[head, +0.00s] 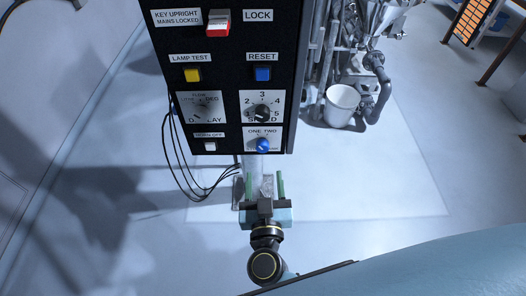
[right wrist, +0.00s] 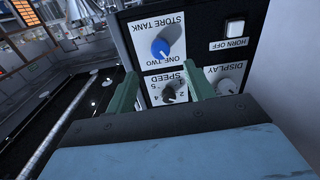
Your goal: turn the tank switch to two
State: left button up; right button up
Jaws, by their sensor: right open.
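The tank switch is a blue round knob (head: 263,144) on a white plate low on the black panel, with ONE TWO printed above it in the head view. In the right wrist view the blue knob (right wrist: 161,48) is seen upside down, under the words STORE TANK. I cannot tell for sure which number its pointer faces. My right gripper (head: 265,183) is open and empty, below the knob in the head view. Its two green fingers (right wrist: 161,90) stand apart in the right wrist view and point at the panel, with the knob beyond their tips. My left gripper is out of view.
The black panel (head: 225,80) also carries a speed knob (head: 262,112), a display knob (head: 203,108), a blue reset button (head: 263,74), a yellow lamp-test button (head: 192,75), a red key switch (head: 218,23) and a white horn button (head: 210,146). Black cables (head: 180,170) hang at left.

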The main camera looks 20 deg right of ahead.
aim_at(262, 150)
jog(key=x, duration=0.8)
jog(key=shift+w+d, duration=0.15)
jog(key=shift+w, duration=0.25)
jog(key=c, duration=1)
jog(key=shift+m, duration=0.4)
jog(key=m+p, duration=0.1)
jog(key=m, duration=0.3)
jog(key=shift+m, duration=0.3)
jog(key=m, duration=0.6)
jog(key=shift+f+m+b, duration=0.1)
jog(key=shift+m+b, duration=0.2)
